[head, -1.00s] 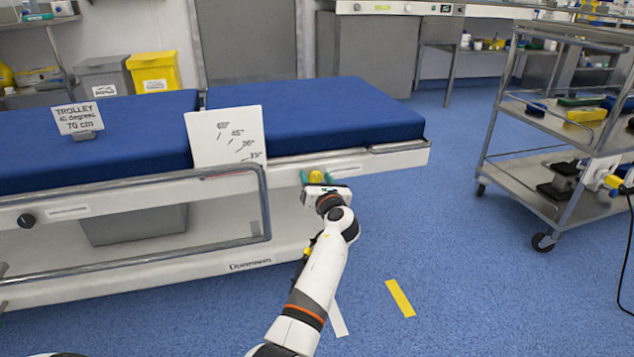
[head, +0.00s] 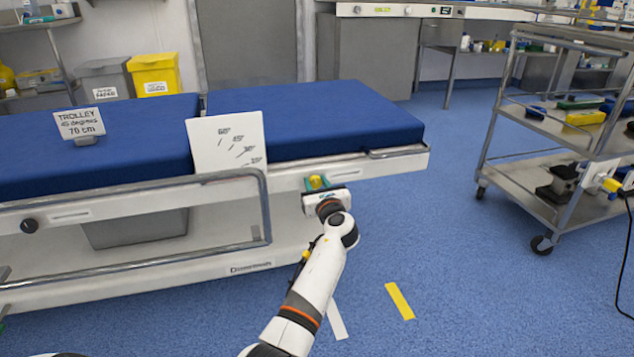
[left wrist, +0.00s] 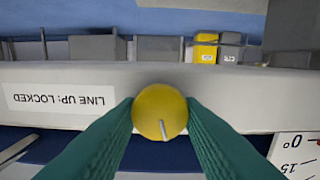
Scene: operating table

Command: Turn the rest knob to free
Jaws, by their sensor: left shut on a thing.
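The yellow rest knob (head: 317,182) sits on the trolley's white side rail, below the right end of the blue mattress. In the left wrist view the round knob (left wrist: 159,110) fills the space between two green fingers. A short pale pointer line shows on its lower part. My left gripper (head: 317,184) is shut on the knob, a finger on each side. A label reading "LINE UP: LOCKED" (left wrist: 60,100) appears upside down beside the knob in the wrist view. The white angle card (head: 226,142) stands to the left of the knob. My right gripper is not in view.
A black knob (head: 28,223) is farther left on the trolley side. A bent metal rail (head: 265,205) stands out left of my arm. A steel cart (head: 520,172) with several items is at the right.

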